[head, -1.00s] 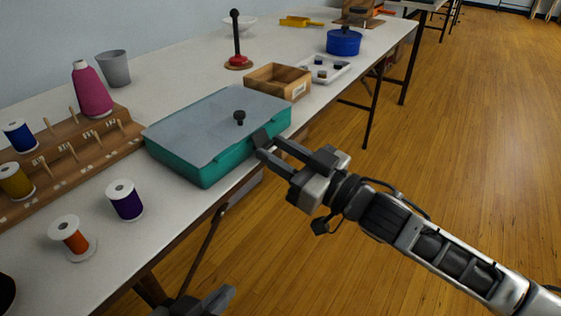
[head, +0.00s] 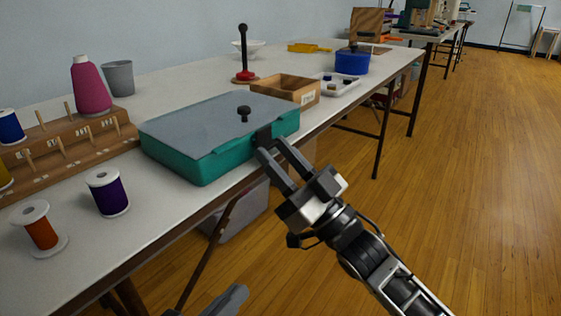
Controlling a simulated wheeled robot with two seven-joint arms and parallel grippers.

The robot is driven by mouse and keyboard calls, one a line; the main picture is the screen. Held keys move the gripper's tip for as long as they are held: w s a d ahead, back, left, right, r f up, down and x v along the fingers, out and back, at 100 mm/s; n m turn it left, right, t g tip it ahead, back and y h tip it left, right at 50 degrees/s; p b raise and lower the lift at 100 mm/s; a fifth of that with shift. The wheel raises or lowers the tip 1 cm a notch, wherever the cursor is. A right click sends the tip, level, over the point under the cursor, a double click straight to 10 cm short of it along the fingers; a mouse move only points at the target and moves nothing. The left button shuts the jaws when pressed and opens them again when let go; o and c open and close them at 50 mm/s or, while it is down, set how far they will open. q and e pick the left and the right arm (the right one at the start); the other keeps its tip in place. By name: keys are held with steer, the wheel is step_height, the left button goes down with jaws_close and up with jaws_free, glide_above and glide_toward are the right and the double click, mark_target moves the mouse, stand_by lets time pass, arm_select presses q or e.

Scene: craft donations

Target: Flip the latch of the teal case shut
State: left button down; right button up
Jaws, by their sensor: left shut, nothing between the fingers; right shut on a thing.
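The teal case (head: 215,157) stands on the white table near its front edge. The dark latch (head: 263,135) is on the case's front side, towards the right end. My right gripper (head: 271,149) is at the latch, its fingertips closed on it; the fingers partly hide it, so I cannot tell its exact angle. My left gripper (head: 232,299) is shut and empty, low at the bottom edge, below the table and away from the case.
A wooden box (head: 286,88), a white tray (head: 336,85) and a blue pot (head: 352,62) stand right of the case. Purple (head: 108,193) and orange (head: 40,232) thread spools stand at the front left. A wooden spool rack (head: 65,150) is behind them. Floor is clear to the right.

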steer(key=o, duration=1)
arm_select(q)
steer(key=shift+a+f+m+g+y+p, duration=0.35)
steer(key=shift+f+p, duration=0.25)
steer(key=shift+p, duration=0.55)
arm_select(e)
steer(key=v, duration=1.6)
arm_select(q)
steer(key=shift+d, duration=0.1)
